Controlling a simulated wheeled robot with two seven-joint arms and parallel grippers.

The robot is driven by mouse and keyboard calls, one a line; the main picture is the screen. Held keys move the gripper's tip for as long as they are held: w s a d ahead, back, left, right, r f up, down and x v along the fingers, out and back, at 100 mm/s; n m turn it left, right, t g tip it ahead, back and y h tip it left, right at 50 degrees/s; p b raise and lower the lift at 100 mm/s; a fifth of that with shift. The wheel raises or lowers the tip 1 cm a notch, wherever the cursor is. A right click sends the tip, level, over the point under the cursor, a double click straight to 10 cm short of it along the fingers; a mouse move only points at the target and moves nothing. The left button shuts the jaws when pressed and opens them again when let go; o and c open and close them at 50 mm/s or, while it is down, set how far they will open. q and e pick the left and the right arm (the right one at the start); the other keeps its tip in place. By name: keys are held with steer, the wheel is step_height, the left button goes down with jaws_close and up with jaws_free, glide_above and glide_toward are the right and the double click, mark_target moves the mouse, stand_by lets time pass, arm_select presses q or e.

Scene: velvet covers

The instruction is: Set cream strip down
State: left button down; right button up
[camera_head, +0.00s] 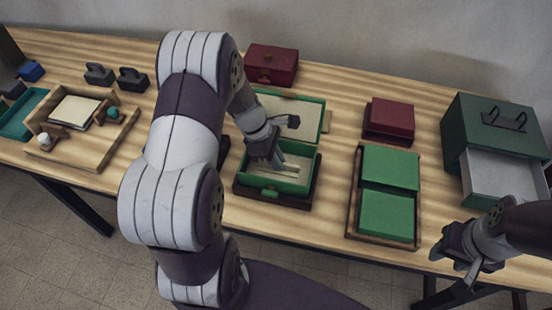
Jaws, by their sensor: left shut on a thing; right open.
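My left gripper (276,161) reaches down into an open green-lined box (271,185) in the middle of the table. It is shut on the cream strip (287,168), a thin pale piece showing just below the fingers inside the box. The fingers hide part of the strip, and I cannot tell whether it touches the box floor. The box's lid (297,111) stands open behind it, with a cream inner face. My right gripper (464,261) is open and empty, near the front edge of the table at the right.
A tray with green pads (387,216) lies right of the box. A dark red box (389,119) and a red case (271,63) stand behind. A green cabinet with an open drawer (500,177) is far right. A wooden tray (66,154) lies left; my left arm hides the table's middle-left.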

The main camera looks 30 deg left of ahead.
arm_select(q)
steer(key=shift+f, duration=0.2)
steer(key=c, duration=1.2)
jaws_free()
steer(key=shift+r, duration=0.1)
